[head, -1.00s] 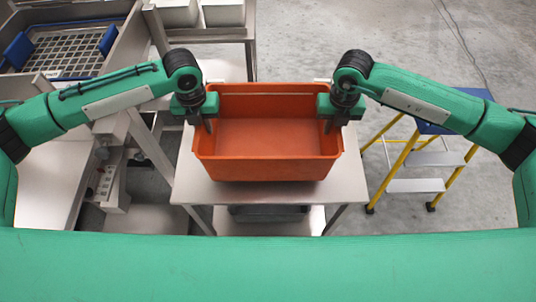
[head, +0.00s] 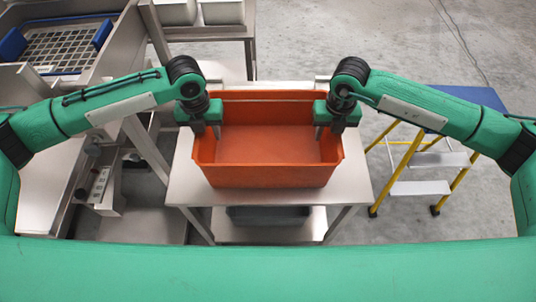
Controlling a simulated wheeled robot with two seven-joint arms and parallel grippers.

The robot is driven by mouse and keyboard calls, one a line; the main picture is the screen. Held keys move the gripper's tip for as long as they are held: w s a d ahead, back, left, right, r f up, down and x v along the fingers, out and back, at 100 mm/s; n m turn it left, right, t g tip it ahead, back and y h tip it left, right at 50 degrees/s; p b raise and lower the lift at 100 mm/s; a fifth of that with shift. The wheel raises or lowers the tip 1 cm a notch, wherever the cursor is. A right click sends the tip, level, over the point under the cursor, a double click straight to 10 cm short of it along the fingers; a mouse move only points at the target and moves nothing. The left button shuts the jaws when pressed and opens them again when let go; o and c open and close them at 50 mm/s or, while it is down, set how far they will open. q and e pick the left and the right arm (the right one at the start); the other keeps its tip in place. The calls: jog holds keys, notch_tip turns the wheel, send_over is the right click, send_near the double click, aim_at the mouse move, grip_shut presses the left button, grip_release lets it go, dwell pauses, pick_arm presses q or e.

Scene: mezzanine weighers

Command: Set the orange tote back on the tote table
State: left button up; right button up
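The orange tote (head: 268,176) is upright and empty. It appears to rest on the steel tote table (head: 350,190), near its middle. My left gripper (head: 208,131) straddles the tote's left rim, with its inner finger inside the tote and a gap to the wall. My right gripper (head: 328,132) straddles the right rim the same way. Both look open. Their outer fingers are mostly hidden behind the tote's walls.
A blue-topped yellow step ladder (head: 418,188) stands close to the table's right. A steel bench with a grated tray (head: 65,48) is at the left. Pale bins (head: 222,12) stand on another table behind. A dark box (head: 268,215) sits on the lower shelf.

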pick_arm(q)
jog(key=shift+o, duration=0.3)
jog(key=shift+a+r, duration=0.1)
jog(key=shift+a, duration=0.05)
pick_arm(e)
jog(key=shift+o, duration=0.3)
jog(key=shift+d, duration=0.15)
pick_arm(q)
jog(key=shift+r, duration=0.2)
jog(key=r, duration=1.1)
jog(key=shift+a, duration=0.2)
pick_arm(e)
jog(key=shift+w+d, duration=0.1)
jog(key=shift+d, duration=0.05)
pick_arm(q)
jog(key=shift+r, duration=0.2)
pick_arm(e)
jog(key=shift+r, duration=0.15)
jog(key=r, duration=1.1)
jog(key=shift+d+r, duration=0.2)
jog(key=shift+r, duration=0.15)
